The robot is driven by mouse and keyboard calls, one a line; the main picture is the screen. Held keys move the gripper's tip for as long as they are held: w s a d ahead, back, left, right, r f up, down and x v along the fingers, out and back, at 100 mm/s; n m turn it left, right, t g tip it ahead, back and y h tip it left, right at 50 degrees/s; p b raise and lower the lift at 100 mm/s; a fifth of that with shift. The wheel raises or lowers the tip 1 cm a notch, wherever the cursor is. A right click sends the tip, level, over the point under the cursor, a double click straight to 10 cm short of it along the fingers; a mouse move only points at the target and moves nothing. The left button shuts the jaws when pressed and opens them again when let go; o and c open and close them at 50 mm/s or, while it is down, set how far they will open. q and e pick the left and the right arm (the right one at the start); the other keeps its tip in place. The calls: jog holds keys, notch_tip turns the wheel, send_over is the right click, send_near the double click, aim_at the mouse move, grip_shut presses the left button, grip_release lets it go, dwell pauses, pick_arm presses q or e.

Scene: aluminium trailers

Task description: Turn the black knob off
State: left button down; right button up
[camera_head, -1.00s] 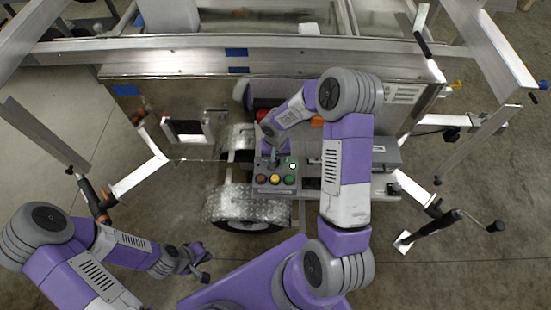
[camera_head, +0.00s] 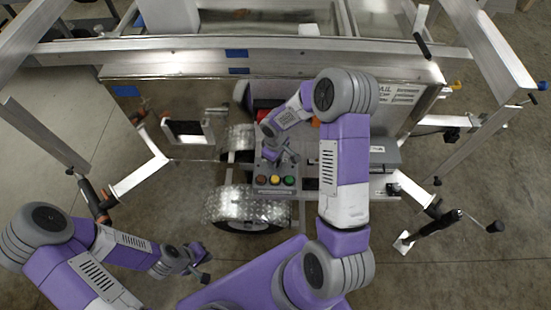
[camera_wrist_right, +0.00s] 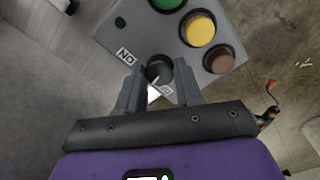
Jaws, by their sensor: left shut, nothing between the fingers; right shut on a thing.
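The grey control box (camera_head: 275,191) carries brown, yellow and green round buttons on its front part. In the right wrist view the black knob (camera_wrist_right: 159,68) sits on the box face (camera_wrist_right: 150,35), between the two fingers of my right gripper (camera_wrist_right: 158,88). That gripper is shut on the knob. A label reading ON upside down is left of the knob; another label below it is partly hidden. In the head view my right gripper (camera_head: 284,155) is over the box and hides the knob. My left gripper (camera_head: 204,268) is shut and empty at lower left, away from the box.
The box stands on the trailer frame, behind the diamond-plate fender (camera_head: 240,205) and its wheel. Aluminium rails and a metal panel (camera_head: 165,100) lie behind. A crank handle (camera_head: 430,230) stands at right. Open concrete floor lies at both sides.

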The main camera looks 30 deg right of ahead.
jog(key=n+p, duration=0.1)
jog(key=n, duration=0.5)
jog(key=shift+n, duration=0.4)
dwell(0.3)
jog(key=o, duration=1)
jog(key=shift+o, duration=0.2)
notch_tip(320, 180, up, 8)
jog(key=shift+f+p, duration=0.2)
jog(key=shift+p, duration=0.75)
jog(key=shift+s, duration=0.1)
